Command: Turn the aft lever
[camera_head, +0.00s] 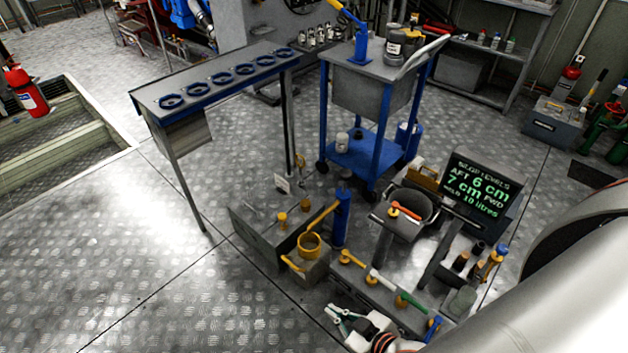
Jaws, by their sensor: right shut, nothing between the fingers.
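A low grey bench (372,290) near the bottom centre carries a row of levers: a yellow one (351,259), a white one (378,277), a green one (410,299) and a blue-ended one (433,325). An orange-red handle (405,212) sits on a stand behind them. I cannot tell which is the aft lever. My right gripper (338,318) is at the bottom of the view, in front of the lever bench, shut and empty. It appears apart from the levers. My left gripper is not in view.
A dark display (480,191) reads "AFT 6 cm", "7 cm FWD" and "10 litres". A grey box with a yellow pot (309,246) and a blue hand pump (341,218) stand left of the levers. A blue trolley (365,155) is behind. Floor at lower left is clear.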

